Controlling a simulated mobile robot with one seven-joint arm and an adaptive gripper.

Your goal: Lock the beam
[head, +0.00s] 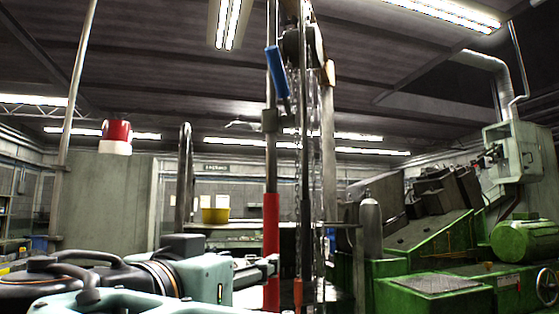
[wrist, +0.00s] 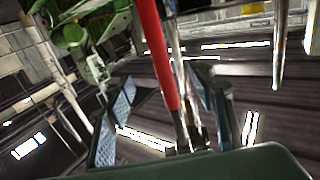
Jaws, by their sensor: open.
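An upright grey post with a red sleeve (head: 271,235) stands at the middle of the head view. Which part is the beam is unclear. My gripper (head: 268,268) is at the lower part of the red sleeve, reaching in from the left. In the wrist view, the open fingers (wrist: 165,108) stand either side of the red sleeve (wrist: 155,50), with visible gaps. The blue handle is not clear in the wrist view.
A green machine (head: 430,240) fills the right side, with a grey cylinder (head: 371,228) beside it. A yellow bin (head: 215,215) is on a bench behind. A red and white lamp-like object (head: 116,137) is at left. The space above my gripper, left of the post, looks clear.

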